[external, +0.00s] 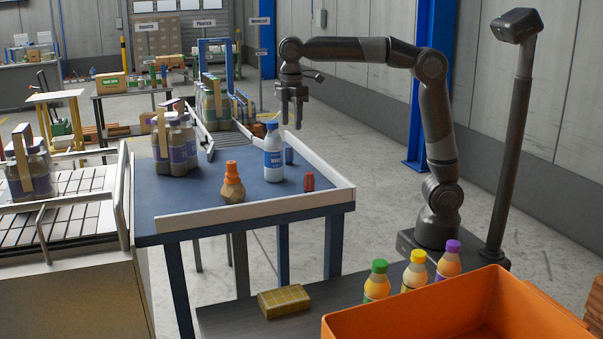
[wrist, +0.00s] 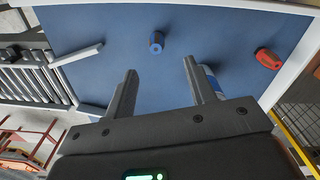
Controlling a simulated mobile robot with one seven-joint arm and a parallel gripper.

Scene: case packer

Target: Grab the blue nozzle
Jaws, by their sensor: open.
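The blue nozzle (wrist: 156,44) is a short blue cylinder with a dark opening, standing on the blue table top (wrist: 100,20). In the external view, a small blue piece just right of the white bottle (external: 289,155) appears to be it, partly hidden. My gripper (external: 291,124) is open and empty, pointing down above the table. In the wrist view, the nozzle shows beyond the gap between the fingers of my gripper (wrist: 162,68), apart from both. The blue-and-white bottle (external: 273,158) is mostly hidden behind the right finger in the wrist view.
A red part (external: 308,181) lies near the white table rim (external: 255,208). A brown bottle with an orange top (external: 232,184) stands at the table's front. Bottle packs (external: 174,146) stand at the left. An orange crate (external: 450,308) is at the front right.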

